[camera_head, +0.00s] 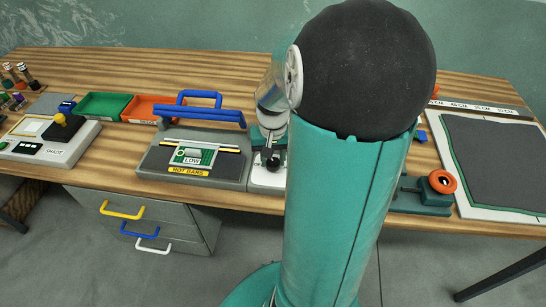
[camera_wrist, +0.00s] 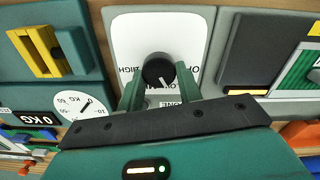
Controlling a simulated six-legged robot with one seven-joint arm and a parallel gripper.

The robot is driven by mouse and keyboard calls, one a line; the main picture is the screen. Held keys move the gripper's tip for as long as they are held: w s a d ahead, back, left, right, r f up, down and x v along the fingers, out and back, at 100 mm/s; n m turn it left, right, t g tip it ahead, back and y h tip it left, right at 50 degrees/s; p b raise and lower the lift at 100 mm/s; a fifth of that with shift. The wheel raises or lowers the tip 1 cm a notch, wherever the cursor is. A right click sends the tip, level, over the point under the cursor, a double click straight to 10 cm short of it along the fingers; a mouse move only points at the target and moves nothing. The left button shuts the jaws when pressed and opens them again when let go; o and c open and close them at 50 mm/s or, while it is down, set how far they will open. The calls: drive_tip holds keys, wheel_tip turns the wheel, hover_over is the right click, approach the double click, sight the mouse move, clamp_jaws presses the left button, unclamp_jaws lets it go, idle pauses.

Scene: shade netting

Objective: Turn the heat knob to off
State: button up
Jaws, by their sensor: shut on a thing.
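The heat knob (camera_wrist: 157,70) is round and black with a white pointer line, on a white panel (camera_wrist: 186,28) in the wrist view. The pointer aims down and slightly right in that picture. The panel's printed words are partly covered; "HIGH" shows to the left of the knob. My gripper (camera_wrist: 159,78) has its two green fingers on either side of the knob, shut on it. In the head view, my arm hides part of the panel (camera_head: 266,179), and the gripper shows only partly there (camera_head: 271,156).
The hot-bar sealer (camera_head: 165,151) with its blue handle stands just left of the panel. A teal device (camera_head: 421,197) with an orange ring is right of my arm. Green (camera_head: 103,95) and orange trays (camera_head: 150,100) lie behind. A dial scale (camera_wrist: 70,104) is close in the wrist view.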

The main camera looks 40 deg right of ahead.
sight(272, 161)
drive_tip(key=n, duration=0.4)
drive_tip(key=shift+a, duration=0.1)
drive_tip(key=n, duration=0.5)
drive_tip(key=shift+n, duration=0.4)
drive_tip(key=o, duration=1)
drive_tip(key=shift+r, duration=0.1)
wheel_tip(272, 161, up, 14)
drive_tip(key=shift+a, duration=0.1)
idle(0.4)
drive_tip(key=s+a+r+m+t, duration=0.1)
drive_tip(key=s+a+t, duration=0.1)
drive_tip(key=a, duration=0.9)
drive_tip(key=s+a+r+t, duration=0.2)
drive_tip(key=s+a+t, duration=0.1)
drive_tip(key=a, duration=0.8)
drive_tip(key=shift+a+r+m+t, duration=0.15)
drive_tip(key=shift+a+m+t, duration=0.15)
drive_tip(key=shift+a+m, duration=0.1)
